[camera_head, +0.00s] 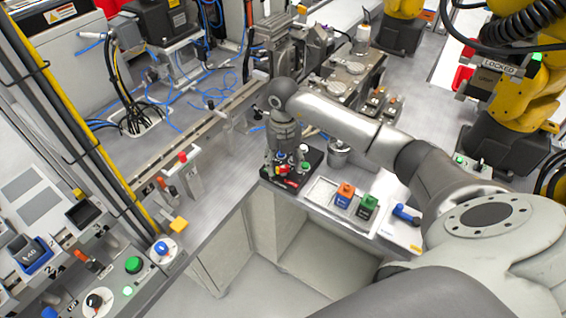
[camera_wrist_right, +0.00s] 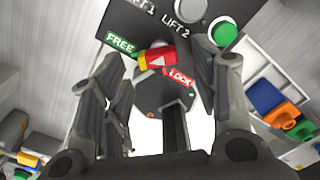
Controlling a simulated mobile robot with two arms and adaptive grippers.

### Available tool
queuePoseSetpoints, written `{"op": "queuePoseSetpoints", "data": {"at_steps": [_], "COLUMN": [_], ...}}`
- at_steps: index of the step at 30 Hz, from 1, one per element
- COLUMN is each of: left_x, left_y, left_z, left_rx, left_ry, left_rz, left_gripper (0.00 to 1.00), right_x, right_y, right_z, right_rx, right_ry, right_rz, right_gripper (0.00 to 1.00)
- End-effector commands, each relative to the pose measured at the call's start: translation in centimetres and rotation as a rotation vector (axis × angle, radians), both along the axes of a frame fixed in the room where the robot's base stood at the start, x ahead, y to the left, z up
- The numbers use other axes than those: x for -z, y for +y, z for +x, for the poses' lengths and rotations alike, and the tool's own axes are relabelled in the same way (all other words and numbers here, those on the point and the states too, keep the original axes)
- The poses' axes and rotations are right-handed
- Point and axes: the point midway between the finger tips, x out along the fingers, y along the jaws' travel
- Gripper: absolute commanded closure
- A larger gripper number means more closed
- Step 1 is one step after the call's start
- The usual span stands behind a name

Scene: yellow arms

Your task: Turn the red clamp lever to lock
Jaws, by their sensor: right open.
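The red clamp lever (camera_wrist_right: 157,58) has a red body with a white arrow and a yellow part. In the right wrist view it sits between a green FREE label (camera_wrist_right: 120,42) and a red LOCK label (camera_wrist_right: 179,77). It is on a black panel (camera_head: 270,177), where red also shows in the head view. My right gripper (camera_head: 287,158) is above this panel, pointing down. In its wrist view the right gripper (camera_wrist_right: 160,66) is open, with one finger on each side of the lever. I cannot tell whether either finger touches it. My left gripper is out of view.
The panel also bears a green button (camera_wrist_right: 224,33) and a light button. Right of it, a white tray (camera_head: 319,192) holds an orange-blue block (camera_head: 344,194) and a green block (camera_head: 368,207). A metal cup (camera_head: 339,153) stands behind. The bench's front edge is close.

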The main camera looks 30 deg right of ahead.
Motion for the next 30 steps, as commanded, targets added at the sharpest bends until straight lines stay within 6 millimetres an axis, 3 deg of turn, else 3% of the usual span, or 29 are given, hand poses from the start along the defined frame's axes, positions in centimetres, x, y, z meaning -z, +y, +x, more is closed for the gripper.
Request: {"op": "queuePoseSetpoints", "data": {"at_steps": [6, 14, 25, 30], "left_x": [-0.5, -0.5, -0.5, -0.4], "left_y": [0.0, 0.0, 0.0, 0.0], "left_z": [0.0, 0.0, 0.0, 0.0], "left_rx": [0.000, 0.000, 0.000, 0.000], "left_ry": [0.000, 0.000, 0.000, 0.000], "left_rz": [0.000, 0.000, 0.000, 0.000], "left_gripper": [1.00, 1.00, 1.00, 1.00], "right_x": [1.7, 2.0, 1.9, 1.9], "right_y": [0.1, 0.1, 0.1, 0.0], "right_z": [0.0, 0.0, 0.0, 0.0], "right_rx": [-0.001, -0.002, -0.001, -0.009], "right_ry": [-0.001, -0.001, -0.002, -0.002], "right_rz": [0.002, 0.001, 0.001, 0.000], "right_gripper": [0.45, 0.45, 0.90, 0.90]}}
